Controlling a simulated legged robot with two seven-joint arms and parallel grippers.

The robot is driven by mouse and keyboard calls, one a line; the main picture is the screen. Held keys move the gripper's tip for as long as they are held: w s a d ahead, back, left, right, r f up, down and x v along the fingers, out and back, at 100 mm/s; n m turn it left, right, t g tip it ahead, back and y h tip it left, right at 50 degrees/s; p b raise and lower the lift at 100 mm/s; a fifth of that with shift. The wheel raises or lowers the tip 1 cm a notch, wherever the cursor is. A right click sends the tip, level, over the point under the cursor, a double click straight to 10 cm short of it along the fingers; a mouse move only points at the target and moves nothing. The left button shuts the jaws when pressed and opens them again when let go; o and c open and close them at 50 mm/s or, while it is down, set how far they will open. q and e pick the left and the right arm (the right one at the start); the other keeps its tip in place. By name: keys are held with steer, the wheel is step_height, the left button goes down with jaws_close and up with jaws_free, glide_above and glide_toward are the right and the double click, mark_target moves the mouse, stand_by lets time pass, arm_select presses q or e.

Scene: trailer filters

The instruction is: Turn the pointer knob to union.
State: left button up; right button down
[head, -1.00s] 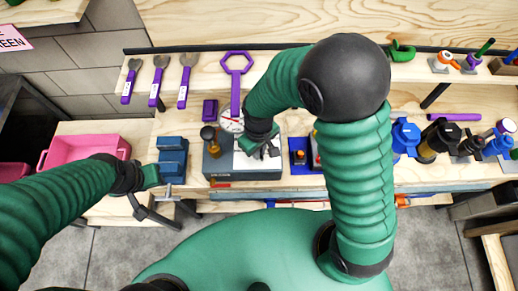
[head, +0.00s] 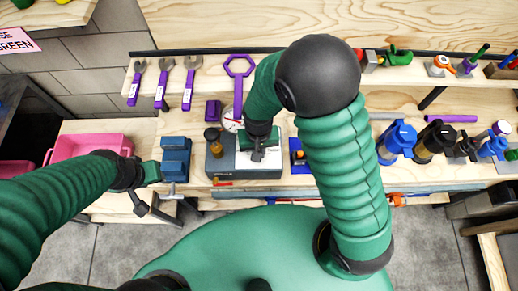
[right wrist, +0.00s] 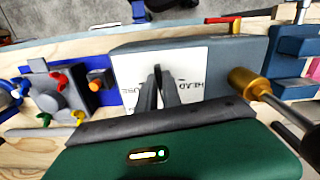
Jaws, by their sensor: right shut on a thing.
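A grey box (head: 217,165) with a white label plate (head: 243,160) stands on the bench in front of my body. In the right wrist view the plate (right wrist: 125,65) shows lettering that reads in part "HEAD" and "USE"; the rest is covered. My right gripper (head: 257,155) is over the plate, its fingers (right wrist: 160,80) shut on the pointer knob at the plate's middle. The fingers hide nearly all of the knob, so its direction is not clear. My left gripper (head: 152,173) is beside the blue vise at the left; its fingers are not clear.
A brass-topped part (right wrist: 245,80) and a round gauge (head: 231,122) are close to the grey box. A blue vise (head: 175,158) and a pink bin (head: 90,148) are to the left. A blue plate with colored knobs (right wrist: 60,100) is on the box's other side.

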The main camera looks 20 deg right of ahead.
steer(key=shift+w+r+m, duration=0.2)
steer(key=shift+w+m, duration=0.15)
steer(key=shift+m, duration=0.25)
steer(key=c, duration=1.6)
jaws_free()
steer(key=shift+c, duration=0.2)
steer(key=shift+o, duration=0.6)
steer(key=shift+s+f, duration=0.1)
steer(key=shift+f, duration=0.05)
